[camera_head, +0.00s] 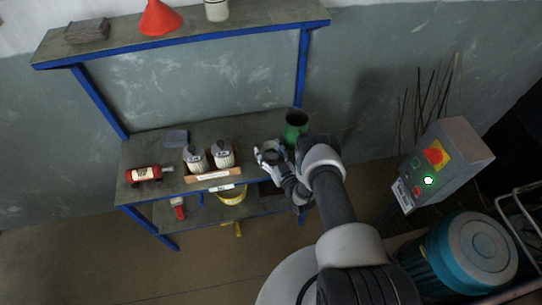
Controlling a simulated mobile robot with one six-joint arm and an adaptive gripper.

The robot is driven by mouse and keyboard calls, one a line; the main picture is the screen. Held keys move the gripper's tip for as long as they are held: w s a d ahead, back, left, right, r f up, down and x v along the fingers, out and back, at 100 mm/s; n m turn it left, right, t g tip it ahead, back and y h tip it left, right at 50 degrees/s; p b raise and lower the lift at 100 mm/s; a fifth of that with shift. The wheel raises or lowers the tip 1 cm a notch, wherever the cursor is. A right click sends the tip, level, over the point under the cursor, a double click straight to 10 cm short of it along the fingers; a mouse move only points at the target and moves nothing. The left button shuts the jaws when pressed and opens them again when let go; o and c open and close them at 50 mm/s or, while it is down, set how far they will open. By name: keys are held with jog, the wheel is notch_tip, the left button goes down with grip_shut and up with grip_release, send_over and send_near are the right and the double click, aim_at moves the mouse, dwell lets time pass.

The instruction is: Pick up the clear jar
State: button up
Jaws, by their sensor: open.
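No clear jar can be made out with certainty in the head view. My gripper (268,152) is open over the right part of the workbench (250,134). A small dark round shape shows between its fingers, but I cannot tell whether it is a jar or part of the bench. A green, see-through-looking container (296,124) stands upright at the back right of the bench, just behind and right of my gripper, apart from its fingers. My arm hides the bench's front right corner.
Two grey-capped bottles (195,158) stand in a shallow tray (213,176) left of my gripper. An upper shelf (115,37) holds a red funnel (160,18). A control box (440,165) stands right.

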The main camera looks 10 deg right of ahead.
jog(key=shift+x, duration=1.2)
jog(key=c, duration=1.1)
